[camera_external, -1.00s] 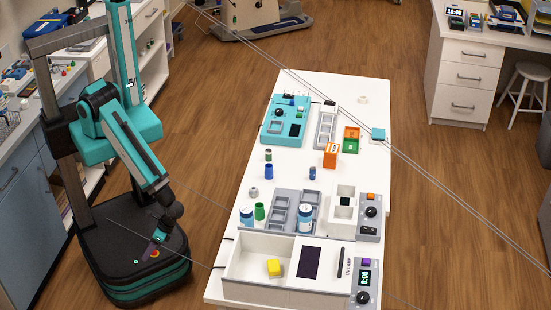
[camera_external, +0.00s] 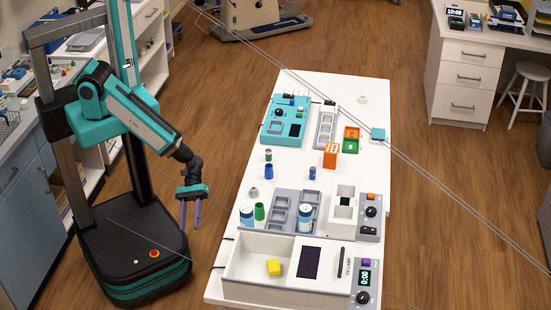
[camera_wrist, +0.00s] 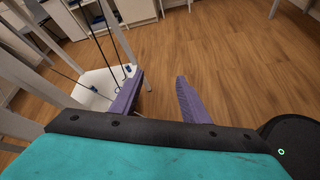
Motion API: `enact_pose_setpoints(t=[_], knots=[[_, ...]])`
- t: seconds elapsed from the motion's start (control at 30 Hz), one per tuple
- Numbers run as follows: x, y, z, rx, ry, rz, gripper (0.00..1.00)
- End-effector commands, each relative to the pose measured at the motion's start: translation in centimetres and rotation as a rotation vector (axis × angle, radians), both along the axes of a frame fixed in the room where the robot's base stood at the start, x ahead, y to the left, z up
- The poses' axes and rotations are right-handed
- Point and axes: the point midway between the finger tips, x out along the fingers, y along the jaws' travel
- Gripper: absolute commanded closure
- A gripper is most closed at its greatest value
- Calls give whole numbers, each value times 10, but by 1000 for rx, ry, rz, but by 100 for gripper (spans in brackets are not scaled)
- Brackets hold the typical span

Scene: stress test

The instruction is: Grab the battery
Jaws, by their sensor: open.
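My gripper (camera_external: 190,222) hangs left of the white table, over the floor near my base, with its two purple fingers pointing down. In the wrist view the fingers (camera_wrist: 160,80) are apart with only floor between them. Several small cylinders stand on the table: a blue one (camera_external: 268,171), another blue one (camera_external: 312,173), a green and dark one (camera_external: 268,155) and a green one (camera_external: 259,211). Which of them is the battery I cannot tell at this size. All are apart from my gripper.
Thin cables cross the view. Floor lies clear between gripper and table.

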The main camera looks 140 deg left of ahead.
Motion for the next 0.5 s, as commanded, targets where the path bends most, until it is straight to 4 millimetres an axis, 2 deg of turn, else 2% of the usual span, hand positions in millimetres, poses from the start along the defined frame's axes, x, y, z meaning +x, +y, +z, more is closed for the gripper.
enact_pose_setpoints(t=[0.03, 0.27, 0.5], knots=[[1, 16, 15, -24, -13, 63, 58], [0, 86, 63, -143, -86, 334, 58], [-20, 164, 113, -265, -182, 606, 58]])
